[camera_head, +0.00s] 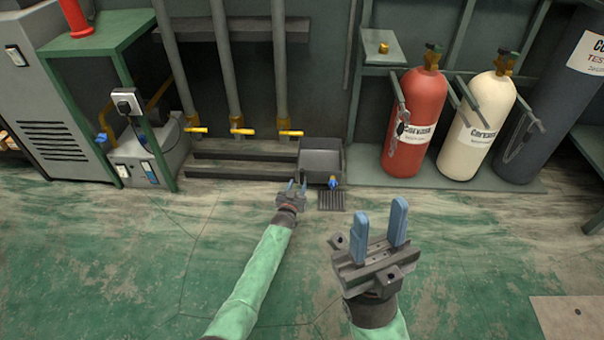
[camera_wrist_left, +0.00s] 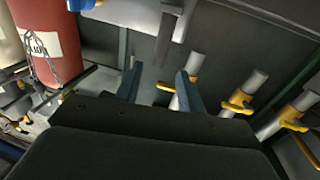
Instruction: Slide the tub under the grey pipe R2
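The dark grey tub (camera_head: 321,160) sits on the floor at the wall, right of the rightmost of three grey pipes (camera_head: 280,75). I see no readable label saying which pipe is R2. My left gripper (camera_head: 297,187) is open, low in front of the tub's left front corner. In the left wrist view, its blue fingers (camera_wrist_left: 160,88) stand apart with nothing between the tips. A pale grey surface, likely the tub (camera_wrist_left: 125,14), is at the top there, with a dark bar near it. My right gripper (camera_head: 382,231) is open and empty, above the floor nearer to me.
Yellow valve handles (camera_head: 291,133) are on the pipes' lower ends, above a dark low rack (camera_head: 235,172). A red cylinder (camera_head: 413,125) stands to the right. The front floor is clear.

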